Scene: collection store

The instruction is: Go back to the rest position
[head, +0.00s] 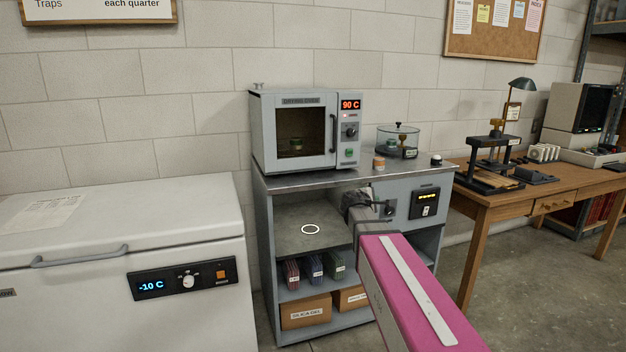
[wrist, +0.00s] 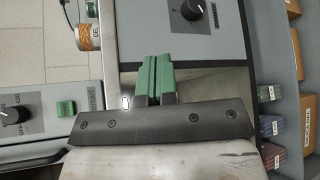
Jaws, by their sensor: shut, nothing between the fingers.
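My gripper (wrist: 155,78) shows in the wrist view with its two green finger pads together, shut and empty. In the head view my pink arm link reaches in from the lower right, and the dark gripper end (head: 358,203) is in front of the grey cabinet (head: 262,225), beside its open shelf bay. The fingertips are hard to make out there. In the wrist view the pads lie over the cabinet's grey front panel (wrist: 190,45) with a black knob. I cannot tell how far apart they are.
A drying oven (head: 290,95) reading 90 C stands on the cabinet, with a small jar (head: 378,163) and a glass vessel (head: 397,142) beside it. A white chest freezer (head: 120,215) is at left. A wooden desk (head: 490,195) stands at right.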

